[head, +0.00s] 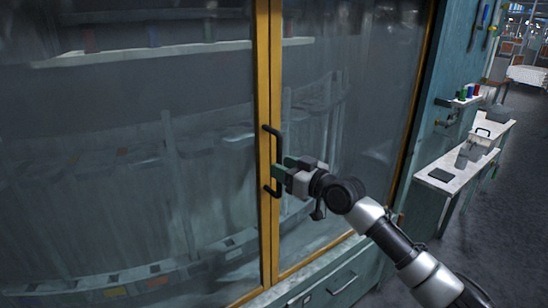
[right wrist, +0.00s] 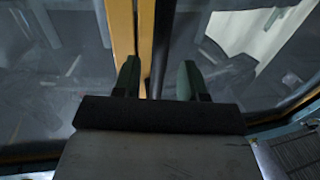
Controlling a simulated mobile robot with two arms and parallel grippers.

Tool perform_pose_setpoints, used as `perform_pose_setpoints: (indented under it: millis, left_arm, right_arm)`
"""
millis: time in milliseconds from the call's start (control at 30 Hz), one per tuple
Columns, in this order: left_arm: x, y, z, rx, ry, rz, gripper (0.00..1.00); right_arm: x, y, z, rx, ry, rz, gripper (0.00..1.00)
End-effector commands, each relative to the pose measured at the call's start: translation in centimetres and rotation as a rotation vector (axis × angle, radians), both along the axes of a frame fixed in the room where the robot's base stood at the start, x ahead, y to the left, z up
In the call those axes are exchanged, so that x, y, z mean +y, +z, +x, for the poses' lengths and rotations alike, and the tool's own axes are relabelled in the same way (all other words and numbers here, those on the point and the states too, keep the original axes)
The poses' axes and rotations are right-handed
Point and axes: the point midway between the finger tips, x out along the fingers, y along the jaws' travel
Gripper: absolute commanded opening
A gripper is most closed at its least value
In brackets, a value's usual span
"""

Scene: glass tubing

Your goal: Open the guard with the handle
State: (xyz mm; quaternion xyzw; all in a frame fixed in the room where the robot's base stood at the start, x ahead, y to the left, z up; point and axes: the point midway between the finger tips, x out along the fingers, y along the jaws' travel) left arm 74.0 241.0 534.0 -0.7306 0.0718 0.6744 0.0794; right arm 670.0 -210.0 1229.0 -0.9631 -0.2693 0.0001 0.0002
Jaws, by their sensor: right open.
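The guard is a large glass panel in yellow frames (head: 263,100), with a second glass pane to its right; the yellow uprights meet in the middle. A black bar handle (head: 278,150) stands upright at that meeting line. My right gripper (head: 284,167) is at the handle's middle, with its green fingers pointing at it. In the right wrist view the fingers (right wrist: 158,80) are apart, and the dark handle bar (right wrist: 162,45) runs between them, nearer the left finger. I cannot tell whether either finger touches it. The guard looks closed. My left gripper is not in view.
A teal cabinet wall (head: 450,75) stands right of the guard. A side bench (head: 457,170) with small containers sits farther right. A drawer front (head: 345,282) lies below the glass. The dark floor (head: 520,200) at right is clear.

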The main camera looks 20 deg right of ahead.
Motion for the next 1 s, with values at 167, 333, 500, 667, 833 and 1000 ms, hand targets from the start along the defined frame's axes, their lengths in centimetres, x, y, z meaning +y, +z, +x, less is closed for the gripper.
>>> perform_pose_setpoints:
  millis: [167, 333, 500, 667, 833, 1000]
  left_arm:
    - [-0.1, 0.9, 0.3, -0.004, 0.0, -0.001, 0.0]
    - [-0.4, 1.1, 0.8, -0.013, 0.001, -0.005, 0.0]
    - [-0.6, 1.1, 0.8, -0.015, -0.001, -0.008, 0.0]
    - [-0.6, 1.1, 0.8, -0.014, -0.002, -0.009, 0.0]
    - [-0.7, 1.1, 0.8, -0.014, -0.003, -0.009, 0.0]
    - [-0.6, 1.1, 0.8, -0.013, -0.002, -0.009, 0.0]
  right_arm:
    - [1.4, 0.2, 2.3, 0.0, 0.0, 0.002, 0.42]
    - [2.0, 0.0, 3.3, 0.001, 0.0, 0.001, 0.42]
    - [2.1, 0.0, 3.4, 0.0, 0.0, 0.0, 0.42]
    - [2.1, -0.1, 3.4, 0.0, -0.001, 0.0, 0.38]
    - [2.1, -0.1, 3.4, 0.0, -0.001, 0.0, 0.12]
    - [2.1, -0.1, 3.4, 0.0, -0.001, 0.0, 0.0]
